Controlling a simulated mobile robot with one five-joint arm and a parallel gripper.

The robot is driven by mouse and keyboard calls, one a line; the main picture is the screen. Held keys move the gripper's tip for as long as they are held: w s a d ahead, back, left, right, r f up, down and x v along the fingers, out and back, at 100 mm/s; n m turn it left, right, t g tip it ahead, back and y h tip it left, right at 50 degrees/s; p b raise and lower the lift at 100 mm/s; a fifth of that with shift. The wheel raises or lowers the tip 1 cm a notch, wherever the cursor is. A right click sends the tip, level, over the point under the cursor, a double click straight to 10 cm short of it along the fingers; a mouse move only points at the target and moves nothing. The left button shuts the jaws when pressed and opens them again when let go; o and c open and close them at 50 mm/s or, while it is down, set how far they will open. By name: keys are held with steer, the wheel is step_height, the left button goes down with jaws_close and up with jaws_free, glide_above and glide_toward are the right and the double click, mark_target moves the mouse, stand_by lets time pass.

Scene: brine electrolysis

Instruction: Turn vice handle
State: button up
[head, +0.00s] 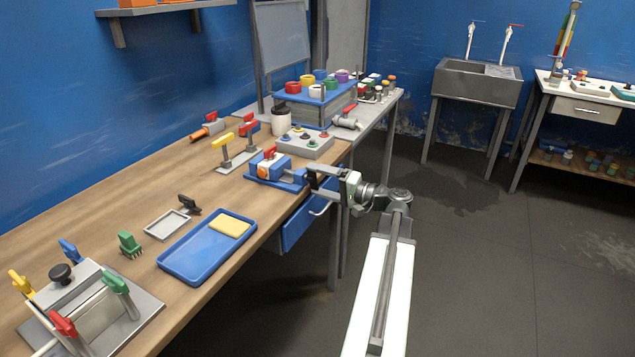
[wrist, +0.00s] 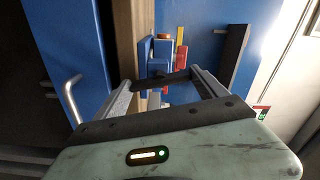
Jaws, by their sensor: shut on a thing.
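The blue vice (head: 276,170) stands at the bench's front edge, with an orange-red piece at its top. In the wrist view the vice (wrist: 162,55) is beyond my fingers. My gripper (head: 314,180) reaches it from the right, at the front end of the vice. In the wrist view my gripper (wrist: 168,84) has its two fingers on either side of a dark bar, the vice handle (wrist: 175,77), and is shut on it. The bar runs nearly level across the wrist picture. In the head view the handle is mostly hidden by my gripper.
The wooden bench (head: 110,215) holds a blue tray (head: 185,265) with a yellow sponge, a grey control box (head: 305,146) and a white jar (head: 281,122). A blue drawer (head: 305,222) with a metal handle is below the vice. Floor to the right is clear.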

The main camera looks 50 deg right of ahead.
steer(key=shift+m, duration=0.5)
steer(key=o, duration=1.3)
steer(key=v, duration=0.8)
steer(key=shift+c, duration=0.3)
